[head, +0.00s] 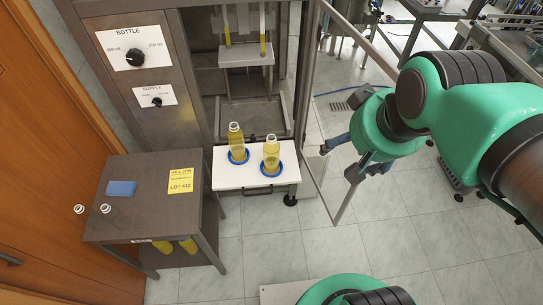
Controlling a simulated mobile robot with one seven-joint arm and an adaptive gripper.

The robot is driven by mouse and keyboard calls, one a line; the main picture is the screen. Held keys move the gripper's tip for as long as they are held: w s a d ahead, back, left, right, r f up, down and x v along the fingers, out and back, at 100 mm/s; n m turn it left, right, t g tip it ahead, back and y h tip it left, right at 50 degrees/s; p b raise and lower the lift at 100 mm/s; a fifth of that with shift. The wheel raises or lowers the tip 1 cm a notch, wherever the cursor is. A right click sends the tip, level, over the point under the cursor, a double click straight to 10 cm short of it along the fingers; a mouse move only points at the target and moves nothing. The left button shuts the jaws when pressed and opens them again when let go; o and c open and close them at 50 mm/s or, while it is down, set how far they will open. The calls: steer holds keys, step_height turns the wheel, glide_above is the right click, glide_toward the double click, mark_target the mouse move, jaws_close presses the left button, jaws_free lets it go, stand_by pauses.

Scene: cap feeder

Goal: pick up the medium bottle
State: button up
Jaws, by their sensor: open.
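Two clear bottles with yellow liquid stand upright on a white platform (226,181) in front of the machine. The left bottle (236,142) and the right bottle (271,156) each stand in a blue ring and look close in size. I cannot tell which bottle is the medium one. Two clear, seemingly empty bottles are on the brown table at left: one (115,217) near its front corner, and another (80,209) at its left edge.
A blue block (121,188) and a yellow lot label (181,181) lie on the brown table (150,170). Yellow-filled bottles (188,245) show below it. An open door frame (327,185) stands between the platform and my arm.

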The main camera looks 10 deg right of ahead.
steer(key=w+a+f+g, duration=0.1)
steer(key=w+a+f, duration=0.1)
steer(key=w, duration=0.7)
steer(key=n+g, duration=0.2)
steer(key=g, duration=0.1)
glide_toward(271, 137)
steer(key=s+d+r, duration=0.5)
steer(key=r, duration=0.1)
steer(key=shift+n+g, duration=0.4)
steer(key=shift+g, duration=0.3)
steer(key=w+a+f, duration=0.1)
steer(key=w+f, duration=0.1)
steer(key=f, duration=0.2)
steer(key=w+a+f, duration=0.2)
steer(key=f, duration=0.2)
steer(key=w+a+f, duration=0.1)
steer(key=w+f, duration=0.1)
steer(key=f, duration=0.3)
steer(key=shift+a+b, duration=0.35)
steer(key=shift+b, duration=0.05)
steer(key=shift+f, duration=0.3)
steer(key=shift+f, duration=0.1)
steer(key=shift+f+b, duration=0.85)
steer(key=shift+f, duration=3.35)
